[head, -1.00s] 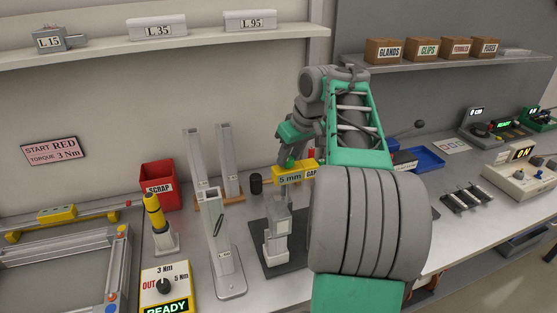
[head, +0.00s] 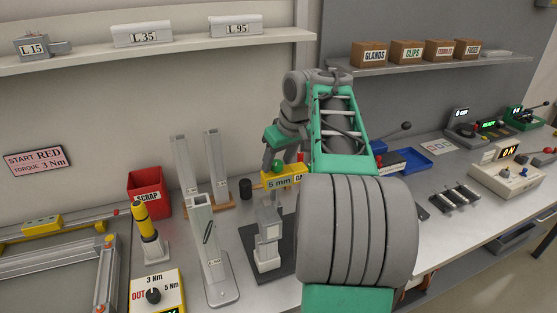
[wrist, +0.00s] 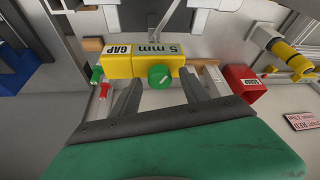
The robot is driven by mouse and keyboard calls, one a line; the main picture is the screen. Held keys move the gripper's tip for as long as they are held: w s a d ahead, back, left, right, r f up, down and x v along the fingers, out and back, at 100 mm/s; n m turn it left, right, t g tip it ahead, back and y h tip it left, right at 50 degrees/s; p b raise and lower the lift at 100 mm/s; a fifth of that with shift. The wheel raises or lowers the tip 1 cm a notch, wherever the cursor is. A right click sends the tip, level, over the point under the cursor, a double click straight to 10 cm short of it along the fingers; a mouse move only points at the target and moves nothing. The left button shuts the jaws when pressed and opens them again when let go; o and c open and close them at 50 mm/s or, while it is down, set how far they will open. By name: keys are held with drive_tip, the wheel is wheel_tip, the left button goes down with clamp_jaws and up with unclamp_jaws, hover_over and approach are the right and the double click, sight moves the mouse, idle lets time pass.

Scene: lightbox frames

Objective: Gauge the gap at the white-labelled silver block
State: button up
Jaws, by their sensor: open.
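The yellow 5 mm GAP gauge (head: 284,180) stands just above and behind a silver block (head: 268,243) on a dark base plate; I cannot make out a label on this block. The gauge's round green knob (head: 277,166) faces up. In the wrist view the gauge (wrist: 125,65) lies ahead of my open gripper (wrist: 161,92). Its green knob (wrist: 160,77) appears between the two fingertips. I cannot tell whether they touch it. In the head view my arm partly hides the gauge's right end.
A silver upright (head: 209,258) stands left of the block, with two posts behind. A red SCRAP bin (head: 150,194) and a yellow tool (head: 145,222) stand farther left. A blue tray (head: 412,160) lies right of my arm. Labelled blocks, including L.35 (head: 142,34), sit on the shelf.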

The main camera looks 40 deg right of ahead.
drive_tip(key=p+v, duration=0.2)
drive_tip(key=v, duration=0.5)
drive_tip(key=shift+s+r+p, duration=0.2)
drive_tip(key=shift+r+p, duration=0.1)
drive_tip(key=shift+r, duration=0.05)
